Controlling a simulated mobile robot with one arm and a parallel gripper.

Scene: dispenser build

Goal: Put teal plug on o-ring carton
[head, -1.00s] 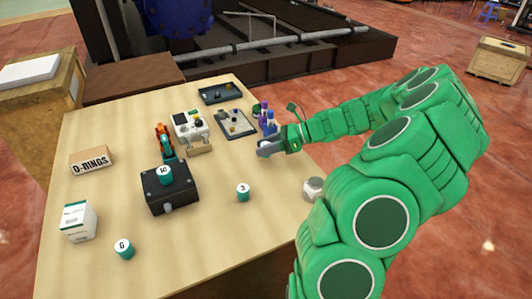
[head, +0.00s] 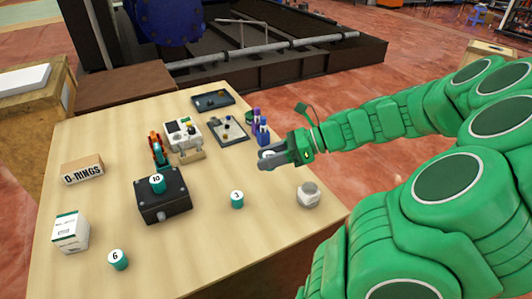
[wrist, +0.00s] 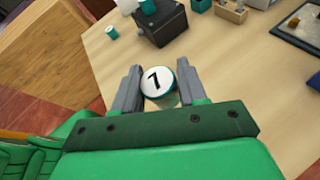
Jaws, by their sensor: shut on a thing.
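The o-ring carton (head: 83,171) is a small brown box lettered "O-RINGS" at the left of the table in the head view. My gripper (head: 266,160) is above the table's right side, far from the carton. In the wrist view my gripper (wrist: 158,88) is shut on a teal plug (wrist: 157,83) with a white top marked 7. The plug sits upright between the two grey fingers. Other teal plugs stand elsewhere: plug 10 (head: 157,184) on a black box, plug 3 (head: 237,200) and plug 6 (head: 118,260) on the table.
The black box (head: 164,201) stands mid-table. A white carton (head: 71,232) is at the front left, a white jar (head: 308,195) at the right edge. Purple and blue bottles (head: 262,132), trays (head: 228,131) and a white device (head: 182,134) stand behind. The tabletop around plug 3 is clear.

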